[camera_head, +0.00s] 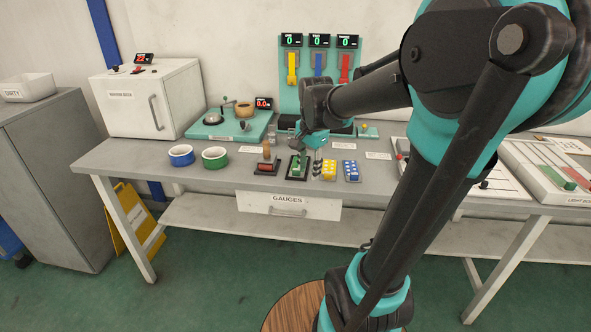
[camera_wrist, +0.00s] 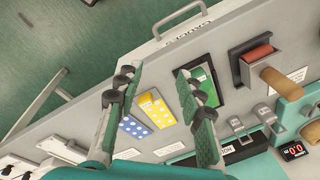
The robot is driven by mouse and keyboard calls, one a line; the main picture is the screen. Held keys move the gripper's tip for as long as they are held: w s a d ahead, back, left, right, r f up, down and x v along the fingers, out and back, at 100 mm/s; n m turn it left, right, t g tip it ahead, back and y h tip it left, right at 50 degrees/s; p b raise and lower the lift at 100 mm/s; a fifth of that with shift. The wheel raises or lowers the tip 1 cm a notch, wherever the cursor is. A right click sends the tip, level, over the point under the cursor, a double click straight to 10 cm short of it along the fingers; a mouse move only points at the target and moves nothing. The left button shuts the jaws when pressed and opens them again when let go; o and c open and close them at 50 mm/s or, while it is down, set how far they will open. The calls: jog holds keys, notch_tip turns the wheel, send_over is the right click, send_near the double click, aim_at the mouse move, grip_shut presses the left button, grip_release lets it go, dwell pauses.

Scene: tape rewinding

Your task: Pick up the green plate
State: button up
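The green plate (camera_head: 294,172) lies in a black frame near the front edge of the workbench. In the wrist view the green plate (camera_wrist: 207,90) shows with a pale label on it, partly hidden behind one finger. My gripper (camera_head: 308,161) is low over the bench at the plate.
A yellow dotted block (camera_head: 328,170) and a blue dotted block (camera_head: 351,171) stand right of the plate. A red-topped device with a wooden handle (camera_head: 267,160) stands left. Blue tape (camera_head: 181,155) and green tape (camera_head: 215,157) rolls lie further left. A gauges drawer (camera_head: 290,208) hangs below.

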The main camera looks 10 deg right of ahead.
jog(key=w+a+r+m+g, duration=0.2)
jog(key=w+r+m, duration=0.6)
jog(key=r+m, duration=0.3)
jog(key=n, duration=0.1)
send_near(296, 167)
jog(key=s+f, duration=0.1)
jog(key=f, duration=0.1)
jog(key=s+f, duration=0.2)
jog(key=s+a+f, duration=0.1)
jog(key=s+f, duration=0.1)
jog(key=shift+f, duration=0.35)
grip_shut()
